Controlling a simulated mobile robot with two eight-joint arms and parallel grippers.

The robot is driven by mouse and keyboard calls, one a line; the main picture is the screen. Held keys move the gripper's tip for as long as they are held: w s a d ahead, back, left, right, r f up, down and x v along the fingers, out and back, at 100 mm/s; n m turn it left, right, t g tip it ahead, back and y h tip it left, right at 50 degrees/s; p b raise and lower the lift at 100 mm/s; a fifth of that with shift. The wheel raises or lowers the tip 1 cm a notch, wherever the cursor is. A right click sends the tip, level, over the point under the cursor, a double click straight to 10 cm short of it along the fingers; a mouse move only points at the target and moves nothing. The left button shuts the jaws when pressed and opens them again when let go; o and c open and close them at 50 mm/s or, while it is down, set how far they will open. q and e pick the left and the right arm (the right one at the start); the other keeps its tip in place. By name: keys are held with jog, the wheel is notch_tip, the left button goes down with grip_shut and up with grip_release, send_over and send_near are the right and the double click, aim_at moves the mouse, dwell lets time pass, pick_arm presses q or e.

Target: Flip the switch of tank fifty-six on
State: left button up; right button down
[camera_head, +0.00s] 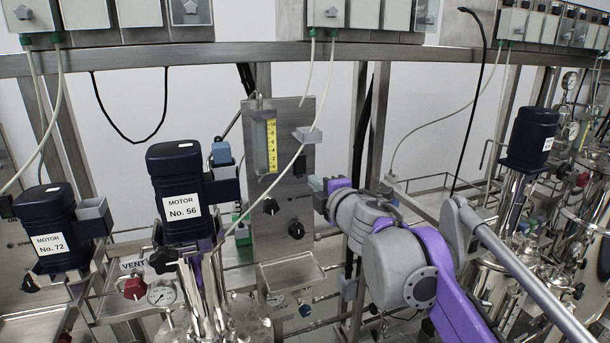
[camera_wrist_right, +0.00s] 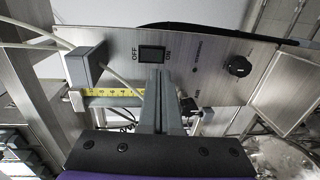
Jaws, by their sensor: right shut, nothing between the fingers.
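The motor (camera_head: 180,195) labelled No. 56 stands on its tank at the left of centre in the head view. A grey metal panel (camera_head: 240,236) stands just to its right. In the right wrist view a dark rocker switch (camera_wrist_right: 152,54) sits on the panel (camera_wrist_right: 212,86) between the words OFF and ON. I cannot tell which side is pressed. My right gripper (camera_head: 316,185) is at the panel's right part; its fingers (camera_wrist_right: 158,75) are shut and empty, tips just below the switch in the wrist picture. Contact is unclear. My left gripper is not in view.
A black knob (camera_wrist_right: 238,66) and a grey block (camera_wrist_right: 88,65) stick out of the panel on either side of the switch. A pale cable (camera_head: 291,160) crosses before it. A motor labelled No. 72 (camera_head: 55,235) stands at the left, another motor (camera_head: 530,138) at the right.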

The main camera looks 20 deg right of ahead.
aim_at(300, 172)
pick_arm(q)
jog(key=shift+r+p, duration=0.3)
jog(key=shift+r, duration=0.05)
pick_arm(e)
jog(key=w, duration=0.6)
jog(key=shift+w+d+f, duration=0.2)
jog(key=shift+w+f, duration=0.05)
jog(key=shift+f, duration=0.15)
jog(key=shift+w, duration=0.1)
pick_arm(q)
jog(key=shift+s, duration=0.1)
pick_arm(e)
jog(key=shift+a+f, duration=0.1)
jog(key=shift+f, duration=0.05)
